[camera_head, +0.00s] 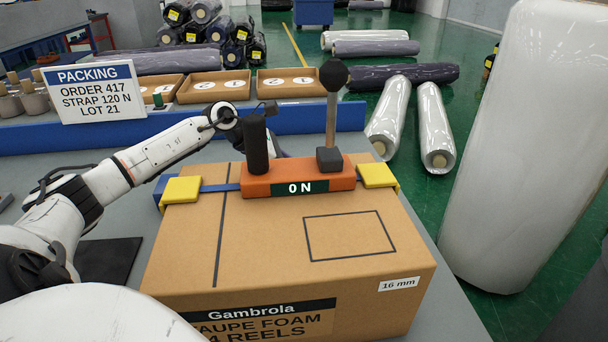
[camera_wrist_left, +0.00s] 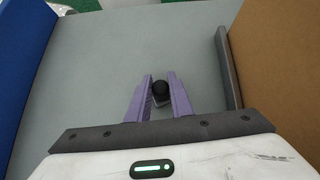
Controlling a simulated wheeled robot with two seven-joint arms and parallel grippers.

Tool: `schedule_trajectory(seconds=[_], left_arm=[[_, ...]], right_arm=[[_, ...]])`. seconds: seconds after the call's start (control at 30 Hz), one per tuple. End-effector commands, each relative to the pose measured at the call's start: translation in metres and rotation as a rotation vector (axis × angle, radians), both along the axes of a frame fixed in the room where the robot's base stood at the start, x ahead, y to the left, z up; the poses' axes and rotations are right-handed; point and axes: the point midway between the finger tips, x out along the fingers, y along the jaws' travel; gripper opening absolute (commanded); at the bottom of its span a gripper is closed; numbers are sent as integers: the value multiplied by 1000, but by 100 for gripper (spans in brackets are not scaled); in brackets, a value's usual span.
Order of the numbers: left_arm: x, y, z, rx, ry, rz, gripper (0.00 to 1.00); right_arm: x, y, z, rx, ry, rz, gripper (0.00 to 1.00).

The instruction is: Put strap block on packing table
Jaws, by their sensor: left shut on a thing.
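My left gripper (camera_wrist_left: 159,77) shows in the left wrist view with its purple fingers shut on a small block with a black round knob (camera_wrist_left: 159,88), which I take to be the strap block. The block's lower part is mostly hidden between the fingers. It is over the grey packing table (camera_wrist_left: 130,45), between a blue wall and a cardboard box; I cannot tell whether it touches the table. In the head view my left arm reaches behind the box, and the fingers and block are hidden there. My right gripper is not in view.
The cardboard box (camera_head: 260,240) carries an orange tensioner (camera_head: 258,184) reading 0 N, with an upright black grip and lever. Yellow corner pieces (camera_head: 182,190) sit on its edges. A blue rail (camera_head: 310,119) runs behind. A dark plate (camera_wrist_left: 227,70) stands beside the box.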

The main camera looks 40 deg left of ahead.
Motion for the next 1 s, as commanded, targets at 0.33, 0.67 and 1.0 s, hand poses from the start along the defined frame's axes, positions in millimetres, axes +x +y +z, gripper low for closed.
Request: schedule_trajectory(seconds=[0.33, 0.67, 1.0], left_arm=[[0, 0, -1, 1, -2, 0, 33], [0, 0, 0, 1, -1, 0, 38], [-25, 18, 25, 8, 3, 2, 38]], right_arm=[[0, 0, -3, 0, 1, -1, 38], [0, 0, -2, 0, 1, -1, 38], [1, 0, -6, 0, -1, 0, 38]])
